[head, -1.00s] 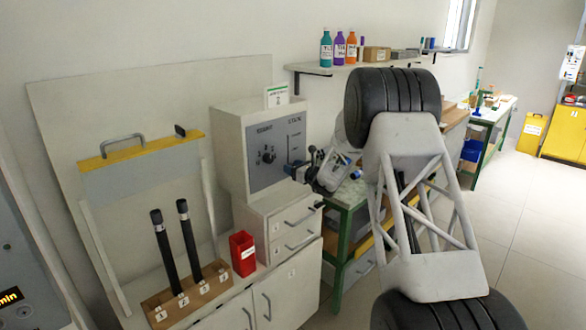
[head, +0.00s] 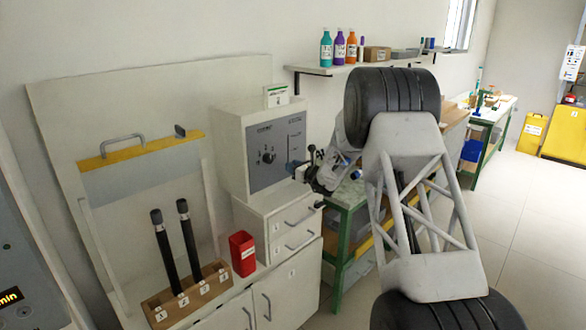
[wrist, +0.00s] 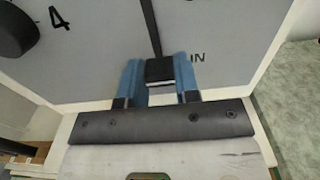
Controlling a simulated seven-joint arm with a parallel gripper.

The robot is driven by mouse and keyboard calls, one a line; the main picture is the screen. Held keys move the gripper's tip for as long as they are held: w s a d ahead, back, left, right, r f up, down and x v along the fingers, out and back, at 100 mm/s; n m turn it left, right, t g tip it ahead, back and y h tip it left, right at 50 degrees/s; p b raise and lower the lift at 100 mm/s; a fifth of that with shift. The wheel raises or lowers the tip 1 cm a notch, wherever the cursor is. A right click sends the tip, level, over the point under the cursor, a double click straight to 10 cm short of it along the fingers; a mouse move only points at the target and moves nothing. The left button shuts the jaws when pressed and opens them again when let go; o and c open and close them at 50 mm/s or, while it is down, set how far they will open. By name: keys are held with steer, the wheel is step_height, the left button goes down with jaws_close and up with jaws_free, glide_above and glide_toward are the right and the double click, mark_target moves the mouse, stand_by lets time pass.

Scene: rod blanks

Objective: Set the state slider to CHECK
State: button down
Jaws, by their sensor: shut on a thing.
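The slider's black knob (wrist: 159,71) sits at the lower end of a dark vertical slot (wrist: 149,25) in the grey panel (wrist: 95,75), beside the letters IN. My gripper (wrist: 160,80) has its two blue fingers either side of the knob and is shut on it. In the head view my gripper (head: 293,167) is at the lower right of the grey panel (head: 262,170) on the white cabinet (head: 229,140). The knob is hidden there, and no CHECK label is readable in either view.
A black dial (wrist: 14,30) with a 4 beside it is left of the slot. Below the panel are drawers (head: 297,232). A red cup (head: 243,254) and a wooden rack (head: 190,296) with two black rods stand to the left. A green-framed bench (head: 343,240) is at right.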

mark_target(288, 136)
step_height(288, 136, up, 12)
steer(key=shift+r, duration=0.1)
stand_by(0.5)
steer(key=c, duration=1.1)
jaws_free()
steer(key=shift+r, duration=0.1)
steer(key=shift+o, duration=1.3)
steer(key=shift+s, duration=0.1)
steer(key=v, duration=0.7)
steer(key=shift+s+d, duration=0.25)
steer(key=shift+d, duration=0.05)
